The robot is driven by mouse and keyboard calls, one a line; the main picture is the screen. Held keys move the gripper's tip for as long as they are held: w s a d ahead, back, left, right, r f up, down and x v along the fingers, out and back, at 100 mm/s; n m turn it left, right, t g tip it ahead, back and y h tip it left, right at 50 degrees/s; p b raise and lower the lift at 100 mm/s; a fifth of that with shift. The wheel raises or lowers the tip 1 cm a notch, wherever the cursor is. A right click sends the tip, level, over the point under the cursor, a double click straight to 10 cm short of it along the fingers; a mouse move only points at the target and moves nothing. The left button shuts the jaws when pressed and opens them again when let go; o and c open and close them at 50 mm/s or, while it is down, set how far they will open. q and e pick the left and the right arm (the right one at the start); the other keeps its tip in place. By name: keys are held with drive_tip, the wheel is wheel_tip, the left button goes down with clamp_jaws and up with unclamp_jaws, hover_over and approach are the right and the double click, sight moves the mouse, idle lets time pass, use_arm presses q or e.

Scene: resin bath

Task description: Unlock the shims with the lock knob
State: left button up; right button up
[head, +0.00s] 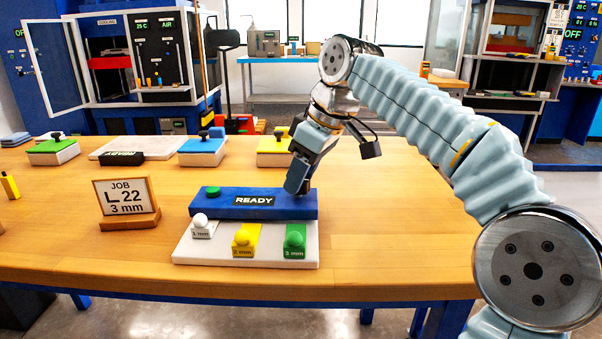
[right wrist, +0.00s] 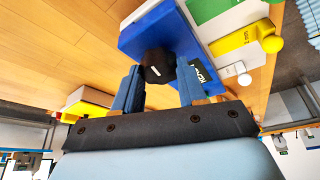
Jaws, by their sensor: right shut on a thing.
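A blue lock box (head: 225,204) with a READY label lies across the back of a pale shim plate (head: 190,255). A green round button sits on its left end. The plate carries a white 1 mm shim (head: 201,229), a yellow shim (head: 244,243) and a green shim (head: 294,243), each with a knob. My right gripper (head: 297,190) is at the box's right end. In the right wrist view its fingers are shut on the black lock knob (right wrist: 157,66), which the gripper hides in the head view. My left gripper is out of view.
Green, blue and yellow blocks with black knobs stand along the table's back. The table right of the plate is clear.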

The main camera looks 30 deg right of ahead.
drive_tip(key=shift+n+g+y, duration=0.3)
drive_tip(key=shift+n+y, duration=0.1)
drive_tip(key=shift+n, duration=0.7)
drive_tip(key=o, duration=1.1)
drive_tip(key=shift+c, duration=0.2)
